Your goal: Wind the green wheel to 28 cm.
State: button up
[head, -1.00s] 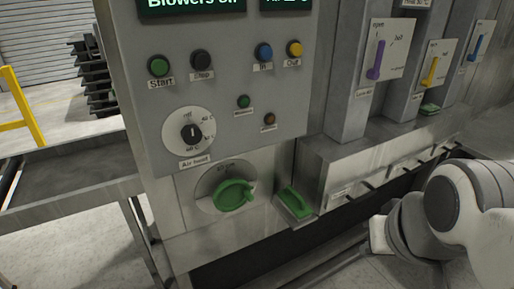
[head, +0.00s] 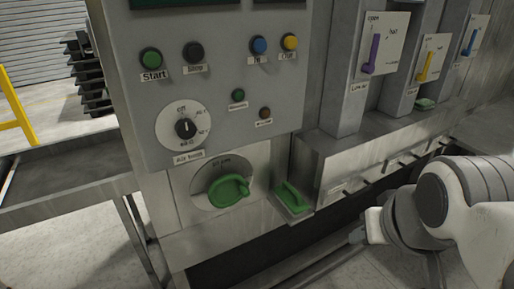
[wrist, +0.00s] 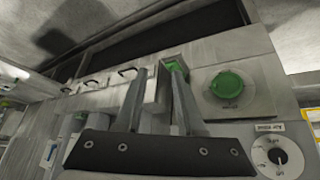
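The green wheel (head: 229,191) sits on a round grey dial plate low on the machine's front panel. It has a raised grip, and the small scale text above it is too blurred to read. In the wrist view, which looks upside down, the green wheel (wrist: 227,86) is right of my gripper (wrist: 157,70). My gripper's two fingers stand apart with nothing held between them. They are clear of the wheel. In the head view my arm is at the right, and the fingers are hard to make out there.
A green handle (head: 292,197) on a metal ledge is just right of the wheel. The air heat knob (head: 186,128) and several push buttons are above. Purple (head: 373,55), yellow (head: 427,66) and blue levers stand at upper right. A metal trough (head: 70,172) is at left.

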jog(key=shift+o, duration=1.2)
jog(key=w+d+f+n+t+b, duration=0.2)
jog(key=w+f+t+b, duration=0.2)
jog(key=w+f+b, duration=0.3)
jog(key=shift+w+n+h+b, duration=0.35)
jog(key=shift+n+h+b, duration=0.05)
jog(key=shift+b, duration=0.6)
jog(key=n+t+y+b, duration=0.5)
jog(key=n+y+b, duration=0.6)
jog(key=n+b, duration=0.6)
send_near(248, 196)
jog(key=w+a+b, duration=0.1)
jog(key=w, duration=0.1)
jog(key=w+a+m, duration=0.1)
jog(key=w+a, duration=0.1)
jog(key=w, duration=0.1)
jog(key=w+a+m+b, duration=0.1)
jog(key=w+a, duration=0.1)
jog(key=w, duration=0.1)
jog(key=shift+w+a+b, duration=0.15)
jog(key=shift+a+b, duration=0.05)
jog(key=shift+b, duration=0.1)
grip_shut()
